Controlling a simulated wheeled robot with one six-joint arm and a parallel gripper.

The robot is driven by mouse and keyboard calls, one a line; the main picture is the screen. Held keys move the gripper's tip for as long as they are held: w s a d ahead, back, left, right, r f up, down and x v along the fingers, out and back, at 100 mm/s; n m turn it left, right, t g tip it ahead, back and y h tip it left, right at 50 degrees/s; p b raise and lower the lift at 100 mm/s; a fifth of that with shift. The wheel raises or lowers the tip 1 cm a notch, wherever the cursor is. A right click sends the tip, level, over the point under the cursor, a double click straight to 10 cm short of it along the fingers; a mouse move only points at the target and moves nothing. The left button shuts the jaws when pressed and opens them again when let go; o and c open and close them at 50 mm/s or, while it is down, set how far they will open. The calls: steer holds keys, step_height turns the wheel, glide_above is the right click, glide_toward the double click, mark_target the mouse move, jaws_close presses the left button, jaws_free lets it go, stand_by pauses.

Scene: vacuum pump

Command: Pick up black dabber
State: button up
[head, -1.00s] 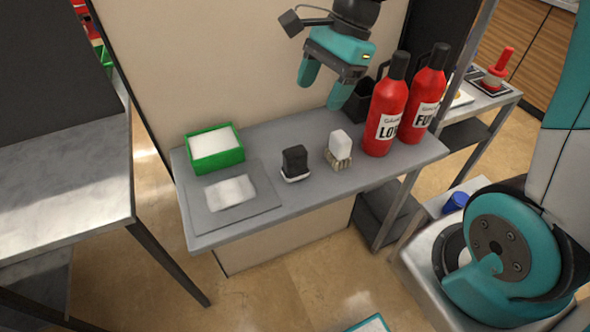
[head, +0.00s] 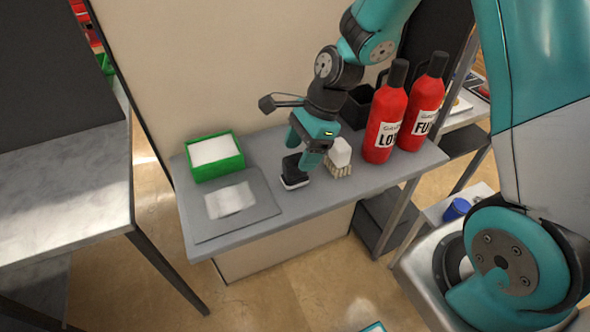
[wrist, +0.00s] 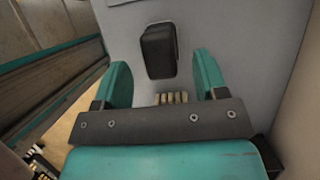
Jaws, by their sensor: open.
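The black dabber (head: 292,171) stands on the grey shelf table with a pale base under it. In the wrist view the black dabber (wrist: 159,51) lies ahead of the fingertips, between the lines of the two teal fingers. My gripper (head: 302,157) is open and empty, close to the dabber, with its fingers near the dabber's top. In the head view the fingers partly cover the dabber, and I cannot tell whether they touch it. In the wrist view my gripper (wrist: 163,80) shows both fingers wide apart.
A white dabber (head: 340,155) on a wooden-looking brush base stands just right of my gripper. Two red bottles (head: 385,120) (head: 424,100) stand further right. A green box (head: 216,160) of white sheets and a grey mat (head: 262,196) with a white cloth (head: 230,199) are left.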

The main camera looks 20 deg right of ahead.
steer(key=x, duration=0.5)
steer(key=shift+a+r+p, duration=0.1)
steer(key=shift+p, duration=0.3)
steer(key=c, duration=1.1)
steer(key=shift+r, duration=0.1)
step_height(320, 180, up, 20)
steer(key=shift+f, duration=0.1)
steer(key=o, duration=0.4)
steer(key=shift+c, duration=1.1)
